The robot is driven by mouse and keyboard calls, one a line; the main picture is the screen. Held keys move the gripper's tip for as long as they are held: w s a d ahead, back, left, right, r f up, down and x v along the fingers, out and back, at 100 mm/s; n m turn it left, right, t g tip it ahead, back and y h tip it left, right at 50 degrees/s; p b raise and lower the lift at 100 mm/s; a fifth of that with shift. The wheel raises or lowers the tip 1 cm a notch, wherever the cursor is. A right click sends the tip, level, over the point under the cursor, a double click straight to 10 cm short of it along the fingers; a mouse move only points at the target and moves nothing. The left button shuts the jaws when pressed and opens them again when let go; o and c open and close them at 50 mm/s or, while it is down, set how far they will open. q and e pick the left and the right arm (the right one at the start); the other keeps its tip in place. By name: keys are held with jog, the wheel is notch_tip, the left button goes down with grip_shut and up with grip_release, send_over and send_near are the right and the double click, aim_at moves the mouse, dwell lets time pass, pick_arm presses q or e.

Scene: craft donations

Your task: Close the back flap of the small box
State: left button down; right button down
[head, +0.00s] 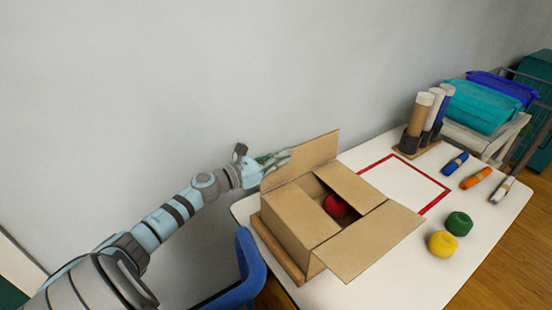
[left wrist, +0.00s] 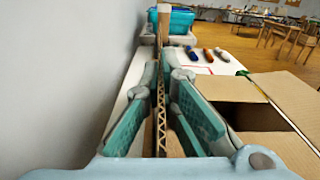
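The small cardboard box (head: 290,247) stands on the white table, its opening partly uncovered. Its back flap (head: 306,160) stands up on the wall side. Two other flaps lean inward over the opening, and the front flap (head: 372,243) spreads outward. A red round thing (head: 336,204) shows inside. My left gripper (head: 276,158) is at the back flap's top edge, at its left end. In the left wrist view its fingers (left wrist: 163,105) are apart, with the flap's corrugated edge (left wrist: 161,125) running between them. I cannot tell whether they touch it. My right gripper is not in view.
A grey wall is close behind the box. Green (head: 459,223) and yellow (head: 443,244) round things lie right of it. Marker-like sticks, a red-outlined area (head: 400,182) and a tube stand (head: 417,150) are farther back. A blue chair (head: 249,262) is at the left.

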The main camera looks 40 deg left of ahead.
pick_arm(q)
jog(key=shift+s+d+f+m, duration=0.2)
jog(key=shift+d+m, duration=0.35)
jog(key=shift+m, duration=0.05)
jog(key=shift+d+r, duration=0.15)
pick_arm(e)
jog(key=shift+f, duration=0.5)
pick_arm(q)
jog(key=c, duration=1.9)
grip_release()
